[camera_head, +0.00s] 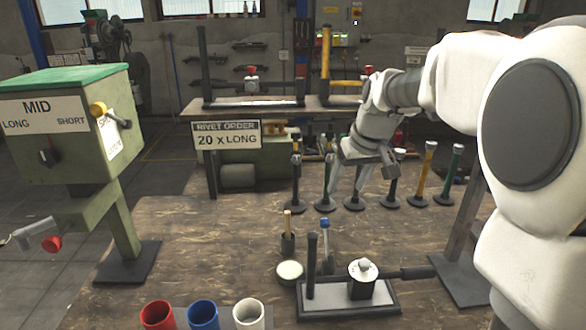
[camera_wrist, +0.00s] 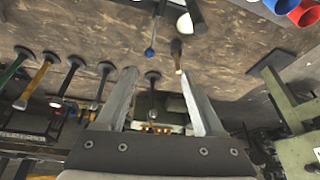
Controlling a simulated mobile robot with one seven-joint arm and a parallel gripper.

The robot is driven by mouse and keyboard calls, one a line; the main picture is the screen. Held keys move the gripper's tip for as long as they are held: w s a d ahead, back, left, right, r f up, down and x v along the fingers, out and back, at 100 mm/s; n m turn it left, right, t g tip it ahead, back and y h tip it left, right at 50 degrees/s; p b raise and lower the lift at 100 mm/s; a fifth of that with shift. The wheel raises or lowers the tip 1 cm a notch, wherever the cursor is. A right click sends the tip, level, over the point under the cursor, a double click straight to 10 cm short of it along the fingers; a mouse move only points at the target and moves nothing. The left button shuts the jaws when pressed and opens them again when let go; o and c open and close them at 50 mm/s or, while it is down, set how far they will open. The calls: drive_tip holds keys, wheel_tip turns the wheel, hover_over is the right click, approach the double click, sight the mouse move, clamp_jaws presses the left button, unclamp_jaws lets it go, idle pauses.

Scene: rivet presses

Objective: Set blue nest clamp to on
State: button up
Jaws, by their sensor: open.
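No part labelled as the blue nest clamp can be read. A short lever with a blue knob (camera_head: 325,224) stands by the front fixture (camera_head: 378,303) on the bench; the same blue knob (camera_wrist: 149,52) shows in the wrist view. Whether it is the clamp, and its on or off setting, I cannot tell. My gripper (camera_head: 361,180) is open and empty, above the far part of the bench, beyond the lever and apart from it. Its two fingers (camera_wrist: 156,84) are spread in the wrist view.
Several upright tools, including a yellow-handled one (camera_head: 425,171), stand along the far bench edge near my gripper. A wooden-handled tool (camera_head: 288,225) stands left of the blue knob. Red (camera_head: 157,314), blue (camera_head: 203,313) and white (camera_head: 249,312) cups stand in front. A green press (camera_head: 105,135) is left.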

approach(326, 220)
drive_tip(key=shift+n+y, duration=0.3)
drive_tip(key=shift+y, duration=0.1)
drive_tip(key=x, duration=0.9)
drive_tip(key=shift+w+d+f+b, duration=0.2)
drive_tip(key=shift+d+f+b, duration=0.1)
drive_tip(key=shift+f, duration=0.1)
drive_tip(key=shift+c, duration=0.3)
clamp_jaws()
idle(0.4)
